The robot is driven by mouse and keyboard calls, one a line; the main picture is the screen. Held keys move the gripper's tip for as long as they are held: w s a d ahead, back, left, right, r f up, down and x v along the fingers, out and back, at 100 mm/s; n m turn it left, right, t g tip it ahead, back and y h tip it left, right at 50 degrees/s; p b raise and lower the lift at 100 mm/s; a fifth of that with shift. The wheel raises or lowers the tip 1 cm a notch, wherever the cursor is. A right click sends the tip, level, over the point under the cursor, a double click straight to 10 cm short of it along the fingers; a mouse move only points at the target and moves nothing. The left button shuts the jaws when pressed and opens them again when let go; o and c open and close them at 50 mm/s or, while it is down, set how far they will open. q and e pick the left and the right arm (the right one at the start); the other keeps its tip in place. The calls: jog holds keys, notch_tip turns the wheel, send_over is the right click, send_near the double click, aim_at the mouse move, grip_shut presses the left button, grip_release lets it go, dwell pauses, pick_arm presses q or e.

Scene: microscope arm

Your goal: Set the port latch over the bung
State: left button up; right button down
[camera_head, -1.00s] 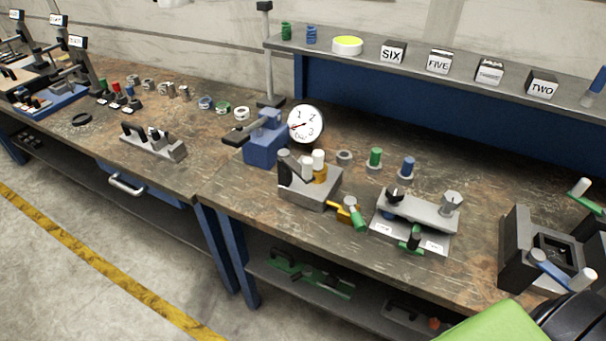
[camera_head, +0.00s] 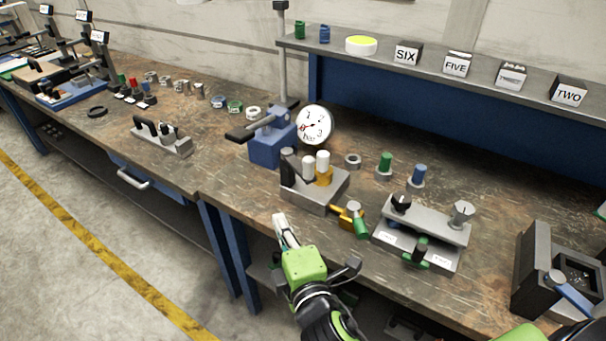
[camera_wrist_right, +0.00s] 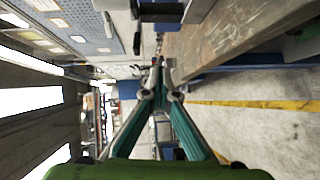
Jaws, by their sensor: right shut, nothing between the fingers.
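A grey block fixture (camera_head: 312,198) stands near the front edge of the bench. It carries a dark upright lever (camera_head: 292,168), two white-topped posts (camera_head: 323,160) and a brass-coloured part (camera_head: 325,176). A brass valve with a green handle (camera_head: 359,223) juts from its right side. I cannot tell for certain which parts are the port latch and the bung. My right gripper (camera_head: 280,222) is shut and empty, in front of the block and apart from it. Its closed fingertips also show in the right wrist view (camera_wrist_right: 158,64). My left gripper is not in view.
A blue press (camera_head: 268,147) and a round dial (camera_head: 314,124) stand behind the block. A grey clamp plate (camera_head: 430,222) and a dark box fixture (camera_head: 540,270) stand to the right. Green and blue plugs (camera_head: 385,163) stand behind. A shelf (camera_head: 420,62) runs along the back.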

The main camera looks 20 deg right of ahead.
notch_tip(320, 180, up, 7)
jog(key=s+d+t, duration=0.1)
jog(key=d, duration=0.1)
jog(key=shift+s+h, duration=0.15)
jog(key=shift+h, duration=0.25)
jog(key=shift+d+f, duration=0.1)
jog(key=w+d+p, duration=0.3)
jog(key=w+d, duration=0.1)
jog(key=w, duration=0.4)
jog(key=shift+w+d+p, duration=0.15)
jog(key=shift+w+p, duration=0.1)
jog(key=shift+p, duration=0.05)
jog(key=shift+d, duration=0.1)
